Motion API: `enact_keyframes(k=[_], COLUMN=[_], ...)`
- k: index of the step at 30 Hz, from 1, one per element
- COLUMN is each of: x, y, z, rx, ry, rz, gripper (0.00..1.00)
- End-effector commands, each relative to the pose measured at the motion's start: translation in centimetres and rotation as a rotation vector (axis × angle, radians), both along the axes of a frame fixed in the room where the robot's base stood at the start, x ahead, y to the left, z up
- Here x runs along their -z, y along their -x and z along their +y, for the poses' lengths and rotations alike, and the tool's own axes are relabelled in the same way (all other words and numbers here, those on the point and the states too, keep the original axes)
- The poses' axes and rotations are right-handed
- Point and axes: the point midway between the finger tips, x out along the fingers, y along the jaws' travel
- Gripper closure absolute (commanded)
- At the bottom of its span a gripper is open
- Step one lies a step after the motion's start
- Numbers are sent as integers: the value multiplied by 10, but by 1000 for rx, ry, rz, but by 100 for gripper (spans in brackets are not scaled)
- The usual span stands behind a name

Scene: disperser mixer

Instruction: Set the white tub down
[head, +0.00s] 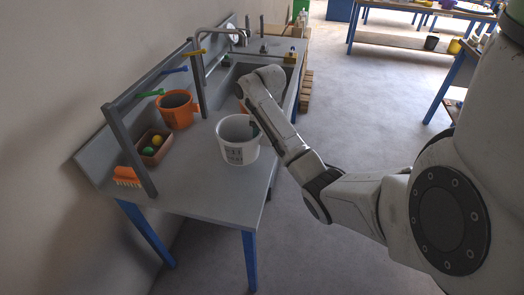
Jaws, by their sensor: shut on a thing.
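The fingertips are small and partly hidden by the tub wall and my arm.
An orange bucket (178,112), a brown box (152,146) with yellow and green balls, and an orange brush (127,177) lie left. A grey rack post (130,150) stands there. Behind are a sink (228,80) and tap (205,32). The front right counter is clear.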

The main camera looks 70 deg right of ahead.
Motion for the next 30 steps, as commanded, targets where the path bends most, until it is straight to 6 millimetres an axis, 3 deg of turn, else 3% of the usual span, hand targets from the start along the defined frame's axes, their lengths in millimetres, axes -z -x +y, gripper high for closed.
enact_keyframes(k=[5,12,24,25,30], x=[12,39,45,44,44], y=[-11,-9,-9,-9,-9], z=[1,1,1,1,1], rx=[0,0,0,0,0], ry=[0,2,1,1,2], rz=[1,0,0,0,0], gripper=[100,100,100,48,31])
